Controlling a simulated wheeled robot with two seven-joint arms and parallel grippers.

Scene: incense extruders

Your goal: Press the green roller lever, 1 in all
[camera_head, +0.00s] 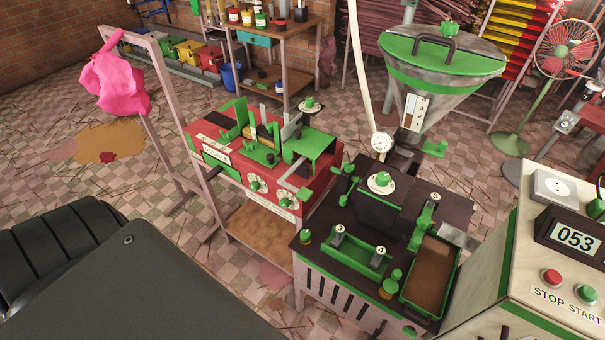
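No part is plainly marked as the green roller lever, so I cannot tell which one it is. A red machine (234,169) with green brackets and plates stands mid-view, with two round dials on its front. To its right is a dark-topped bench unit (330,222). It carries a green tray (362,262) with dark levers numbered 3 and 4, and several small green knobs, one at its front (396,275). A green arm (434,148) sticks out below the cone hopper (436,85). Neither of my grippers is in view.
A control box (540,262) with a "053" display and red and green buttons stands at the right. A pink cloth (115,84) hangs on a post at left. A fan (567,50) and a shelf (270,32) stand behind.

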